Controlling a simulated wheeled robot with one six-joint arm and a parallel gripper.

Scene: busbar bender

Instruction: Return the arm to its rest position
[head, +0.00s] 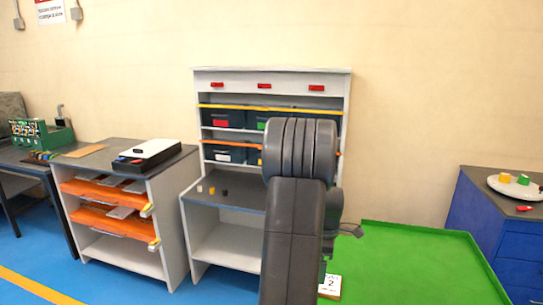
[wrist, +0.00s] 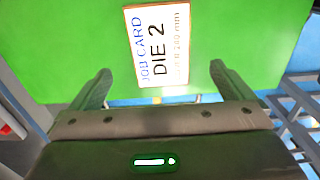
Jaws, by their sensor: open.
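My arm stands raised in the middle of the head view, in front of the grey shelf unit. My gripper (wrist: 155,88) shows in the wrist view with its two fingers wide apart and nothing between them. A job card (wrist: 158,45) reading "DIE 2" lies on the green surface (wrist: 70,40) beyond the fingers. The card also shows in the head view (head: 330,285), just right of my arm, at the near left part of the green surface (head: 420,265). The gripper's fingers are hidden or too small to tell in the head view.
The shelf unit (head: 270,75) holds dark bins, partly hidden by my arm. A cart with orange shelves (head: 105,222) stands left of it. A blue cabinet (head: 490,220) with a white plate (head: 515,187) stands at the right. Most of the green surface is clear.

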